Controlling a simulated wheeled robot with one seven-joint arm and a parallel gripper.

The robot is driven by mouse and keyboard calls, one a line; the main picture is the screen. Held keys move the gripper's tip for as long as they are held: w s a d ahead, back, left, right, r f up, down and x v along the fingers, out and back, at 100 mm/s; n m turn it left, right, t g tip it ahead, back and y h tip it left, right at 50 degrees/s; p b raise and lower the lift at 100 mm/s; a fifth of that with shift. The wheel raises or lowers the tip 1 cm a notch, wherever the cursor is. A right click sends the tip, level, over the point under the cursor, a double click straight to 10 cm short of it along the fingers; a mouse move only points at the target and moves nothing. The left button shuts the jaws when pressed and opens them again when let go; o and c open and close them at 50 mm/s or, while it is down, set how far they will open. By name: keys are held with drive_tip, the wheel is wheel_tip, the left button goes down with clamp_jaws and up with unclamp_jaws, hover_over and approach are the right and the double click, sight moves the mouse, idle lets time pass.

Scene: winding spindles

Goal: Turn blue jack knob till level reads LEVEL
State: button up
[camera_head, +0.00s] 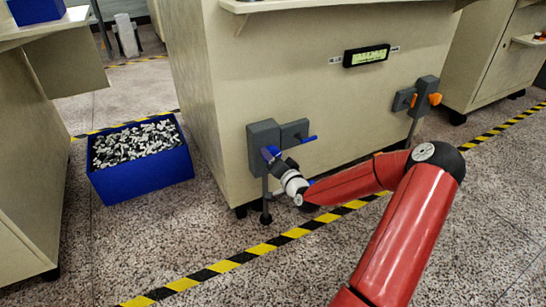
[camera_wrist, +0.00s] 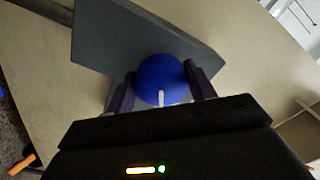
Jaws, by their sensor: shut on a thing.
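The blue jack knob (camera_wrist: 160,80) is round with a pale mark, on a grey housing (camera_wrist: 105,35). My gripper (camera_wrist: 161,88) is shut on it, one dark finger on each side. In the head view the knob (camera_head: 270,153) shows small at the front of the grey jack housing (camera_head: 262,136) on the cabinet's left end, with my gripper (camera_head: 277,158) at it. The level display (camera_head: 366,56) is a black-framed, yellow-green readout high on the cabinet front. Its text is too small to read.
A blue lever (camera_head: 308,139) sits just right of the knob. An orange knob (camera_head: 435,99) is on another jack at the cabinet's right end. A blue bin of black and white pieces (camera_head: 143,175) stands on the floor at left. Yellow-black tape (camera_head: 262,249) crosses the floor.

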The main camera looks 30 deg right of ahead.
drive_tip(key=m, duration=0.3)
drive_tip(key=shift+r+m+p, duration=0.1)
drive_tip(key=shift+m+p, duration=0.2)
drive_tip(key=shift+p, duration=0.05)
drive_tip(key=shift+m+p, duration=0.3)
drive_tip(key=shift+m, duration=1.6)
drive_tip(key=o, duration=0.9)
drive_tip(key=shift+o, duration=0.2)
drive_tip(key=s, duration=0.7)
drive_tip(key=shift+s, duration=0.4)
